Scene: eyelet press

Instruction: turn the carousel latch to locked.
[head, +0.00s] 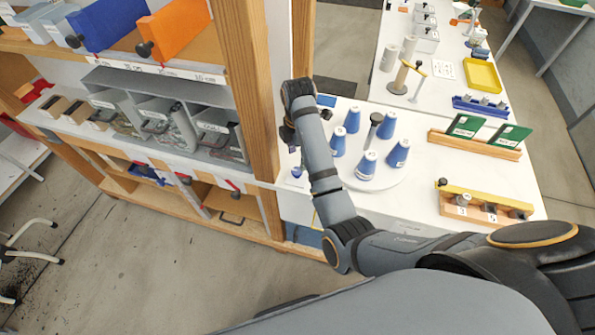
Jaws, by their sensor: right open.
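The carousel (386,183) is a round white plate on the white table, with several blue cones (367,165) around a grey centre post with a dark top (373,128). I cannot clearly make out the latch. A small blue-and-white piece (297,172) stands on the table left of the carousel; I cannot tell whether it is the latch. My right arm reaches in from the right and crosses the carousel's left side. My right gripper (288,134) is open beside the wooden shelf post, above the table's left end, partly hidden by my arm. My left gripper is out of view.
The wooden shelf post (256,95) stands close to the left of my right gripper, with grey bins (170,120) beyond. Right of the carousel are a rack with green plates (475,142) and a wooden block with a yellow bar (485,201).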

